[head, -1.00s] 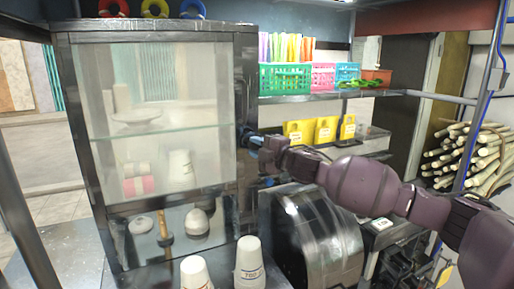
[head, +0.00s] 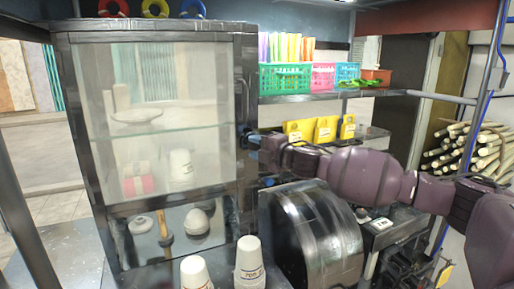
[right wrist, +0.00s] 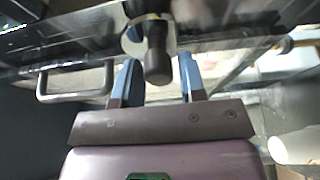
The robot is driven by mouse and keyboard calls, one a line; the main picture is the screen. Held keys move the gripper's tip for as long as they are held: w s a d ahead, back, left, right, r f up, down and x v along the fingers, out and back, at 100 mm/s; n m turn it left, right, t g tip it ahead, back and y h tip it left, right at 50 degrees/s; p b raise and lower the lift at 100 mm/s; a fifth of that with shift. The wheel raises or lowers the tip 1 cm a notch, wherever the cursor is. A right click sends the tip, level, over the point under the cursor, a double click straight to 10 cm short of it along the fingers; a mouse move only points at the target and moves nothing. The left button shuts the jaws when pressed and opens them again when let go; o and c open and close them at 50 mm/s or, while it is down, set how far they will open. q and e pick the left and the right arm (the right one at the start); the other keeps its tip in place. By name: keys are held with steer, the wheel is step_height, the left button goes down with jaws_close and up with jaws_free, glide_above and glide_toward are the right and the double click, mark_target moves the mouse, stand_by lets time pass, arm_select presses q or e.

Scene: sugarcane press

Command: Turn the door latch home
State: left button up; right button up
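The door latch (right wrist: 158,55) is a dark rounded knob on a round pale plate (right wrist: 148,36), on the dark metal frame of a glass-fronted cabinet (head: 160,36). My right gripper (right wrist: 157,75) is open in the right wrist view. Its two blue fingers stand one on each side of the knob, with a visible gap on both sides. In the head view my right gripper (head: 252,140) is at the right edge of the cabinet and hides most of the latch. My left gripper is not in view.
A grey bar handle (right wrist: 75,96) is left of the fingers in the right wrist view. A dark rounded machine housing (head: 312,235) stands below my right arm. Stacked paper cups (head: 249,262) stand in front of the cabinet. Yellow packets (head: 325,130) sit behind the arm.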

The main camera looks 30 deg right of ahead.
steer(key=shift+o, duration=1)
steer(key=shift+s, duration=0.1)
steer(key=shift+s+d, duration=0.2)
steer(key=shift+s, duration=0.15)
arm_select(q)
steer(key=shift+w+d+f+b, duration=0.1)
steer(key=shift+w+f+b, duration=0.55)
steer(key=shift+b, duration=0.9)
arm_select(e)
steer(key=v, duration=1)
steer(key=shift+w, duration=0.1)
